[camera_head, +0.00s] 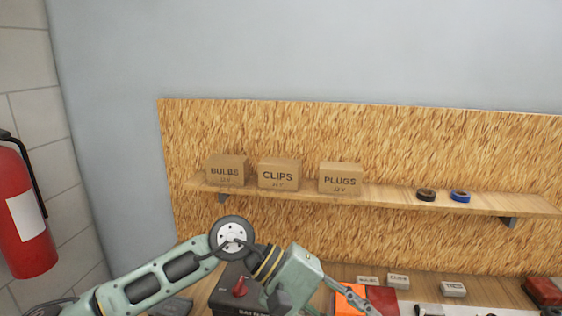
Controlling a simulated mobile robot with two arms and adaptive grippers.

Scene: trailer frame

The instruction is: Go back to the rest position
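My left arm comes in from the lower left and bends at a round joint. My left gripper (345,301) is at the bottom edge, above the workbench. One slim finger reaches toward the lower right, over an orange and red item (381,299). The rest of the gripper is cut off by the frame, so I cannot tell whether it is open or shut. I see nothing clearly held in it. My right arm and gripper are not in view.
A wooden shelf (390,193) on a chipboard panel (300,125) holds boxes marked BULBS (228,171), CLIPS (279,175) and PLUGS (340,179), plus black tape (426,195) and blue tape (460,196). Small labelled blocks (453,289) lie on the bench. A fire extinguisher (25,215) hangs left.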

